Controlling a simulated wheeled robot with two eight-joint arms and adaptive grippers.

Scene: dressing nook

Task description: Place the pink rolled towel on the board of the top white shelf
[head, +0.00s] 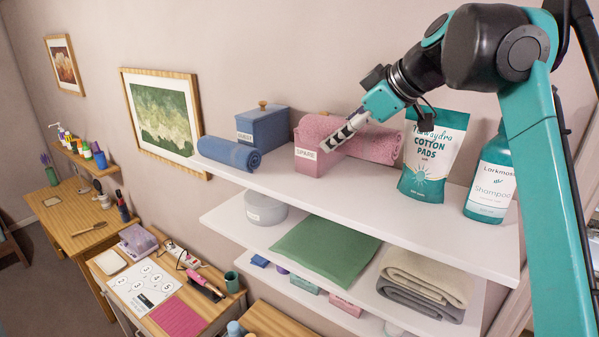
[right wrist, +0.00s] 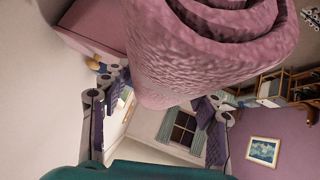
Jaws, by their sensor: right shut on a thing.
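My right gripper (head: 342,132) reaches down from the upper right and is shut on the towel. In the right wrist view the towel (right wrist: 210,45) fills the top, its spiral end at upper right, with the fingers (right wrist: 158,92) on either side. The head view does not clearly show whether the towel's underside touches the board. My left gripper is not in view.
On the top shelf, a blue rolled towel (head: 229,154) and blue box (head: 262,126) stand left; a cotton pads pouch (head: 432,155) and shampoo bottle (head: 491,180) stand right. The board's front strip is clear. A lower shelf holds a green folded cloth (head: 325,252).

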